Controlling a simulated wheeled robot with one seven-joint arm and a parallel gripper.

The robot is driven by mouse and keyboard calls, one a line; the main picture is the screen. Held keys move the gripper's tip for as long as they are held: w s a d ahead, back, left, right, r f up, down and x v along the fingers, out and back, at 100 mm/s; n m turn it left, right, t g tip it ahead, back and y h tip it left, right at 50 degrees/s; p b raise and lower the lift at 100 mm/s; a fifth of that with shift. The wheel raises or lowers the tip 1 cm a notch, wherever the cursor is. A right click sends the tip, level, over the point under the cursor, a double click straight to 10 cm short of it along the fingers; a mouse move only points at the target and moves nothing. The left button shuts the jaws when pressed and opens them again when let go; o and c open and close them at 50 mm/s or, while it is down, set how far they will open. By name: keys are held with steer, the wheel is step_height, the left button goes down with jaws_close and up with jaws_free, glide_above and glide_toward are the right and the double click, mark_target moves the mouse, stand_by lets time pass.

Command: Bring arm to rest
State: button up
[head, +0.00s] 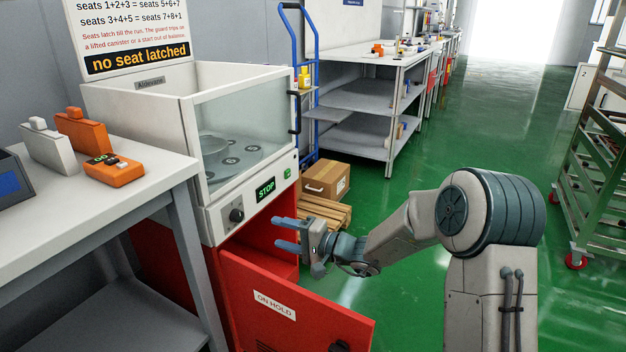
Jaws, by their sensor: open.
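My gripper (287,234) is open and empty, its two blue-grey fingers pointing left. In the picture it lies just right of the white machine's front panel, above the open red door (290,305) marked "ON HOLD". Whether the fingers touch the machine I cannot tell. My arm (450,220) is bent and reaches left from the right side of the view. The machine (225,205) has a glass front, a round plate with numbered seats inside, a dark knob and a lit display reading "STOP".
A grey bench (150,187) at the left holds orange and light-grey canisters. A cardboard box (326,180) and wooden pallet (325,213) lie behind my gripper. A blue hand truck (311,80) stands behind. A wheeled rack (598,150) is at the right. Green floor between is clear.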

steer(key=s+d+r+n+g+h+p, duration=0.2)
steer(key=s+d+r+g+h+p, duration=0.1)
steer(key=s+r+p, duration=0.55)
steer(key=s+d+r+n+g+h+p, duration=0.2)
steer(key=s+d+r+h+p, duration=0.15)
steer(key=s+r+p, duration=0.45)
steer(key=s+d+r+t+h+p, duration=0.1)
steer(key=s+d+r+h+p, duration=0.4)
steer(key=d+r+p, duration=0.3)
steer(key=s+d+r+t+h+p, duration=0.1)
steer(key=s+d+r+h+p, duration=0.4)
steer(key=d+r, duration=0.8)
steer(key=s+p, duration=0.2)
steer(key=p, duration=0.2)
steer(key=shift+s+d+r+m+p, duration=0.15)
steer(key=shift+s+d+m+p, duration=0.15)
steer(key=shift+m, duration=0.1)
